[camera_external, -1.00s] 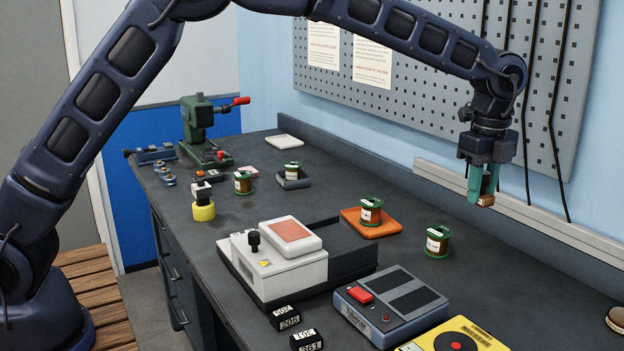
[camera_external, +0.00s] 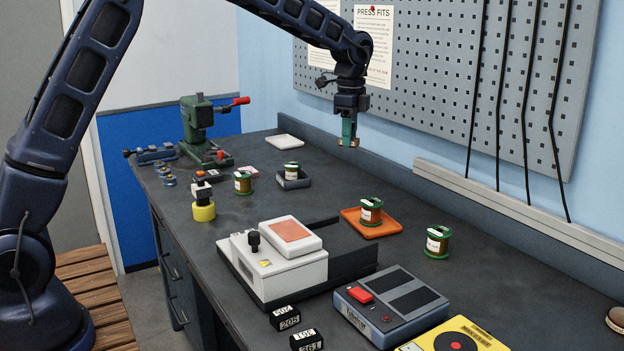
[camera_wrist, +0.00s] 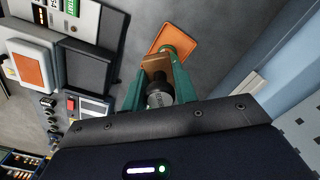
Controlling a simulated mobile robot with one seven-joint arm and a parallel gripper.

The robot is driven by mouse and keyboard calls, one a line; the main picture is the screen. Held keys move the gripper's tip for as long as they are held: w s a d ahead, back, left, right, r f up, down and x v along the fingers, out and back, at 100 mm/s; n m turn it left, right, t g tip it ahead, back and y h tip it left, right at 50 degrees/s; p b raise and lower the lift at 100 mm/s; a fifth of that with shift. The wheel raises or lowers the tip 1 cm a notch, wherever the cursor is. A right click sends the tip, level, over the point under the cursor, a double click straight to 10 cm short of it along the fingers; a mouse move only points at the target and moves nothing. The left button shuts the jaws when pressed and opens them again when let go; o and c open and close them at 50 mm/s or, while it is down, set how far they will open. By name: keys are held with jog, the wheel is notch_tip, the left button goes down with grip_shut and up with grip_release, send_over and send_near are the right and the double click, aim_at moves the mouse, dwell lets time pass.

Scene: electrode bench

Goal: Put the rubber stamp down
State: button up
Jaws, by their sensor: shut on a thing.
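The rubber stamp (camera_wrist: 155,62) is between the two green fingers of my gripper (camera_wrist: 158,88) in the wrist view. It has a tan, wood-like block and a dark round handle. In the external view my gripper (camera_external: 349,138) hangs above the back of the bench, in front of the pegboard. A small tan part of the stamp (camera_external: 348,144) shows at its fingertips, clear of the bench top. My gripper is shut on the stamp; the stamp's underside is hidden.
The dark bench (camera_external: 390,261) holds a white tray (camera_external: 285,141), a dark tray (camera_external: 306,184) with a spool, and an orange tray (camera_external: 391,226) with a spool. A loose spool (camera_external: 438,242), a white device (camera_external: 276,272) and a green press (camera_external: 199,126) stand there too.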

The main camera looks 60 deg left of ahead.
jog(key=s+a+n, duration=0.3)
jog(key=s+a, duration=0.2)
jog(key=a, duration=0.5)
jog(key=s+a+n, duration=0.2)
jog(key=s+a, duration=0.4)
jog(key=a, duration=0.4)
jog(key=s+a+f+n, duration=0.1)
jog(key=s+a+n, duration=0.5)
jog(key=s+a, duration=1)
jog(key=f, duration=1.9)
jog(key=shift+s+d+f, duration=0.2)
jog(key=shift+s+d, duration=0.2)
jog(key=shift+f, duration=0.15)
jog(key=o, duration=0.8)
jog(key=shift+o, duration=0.9)
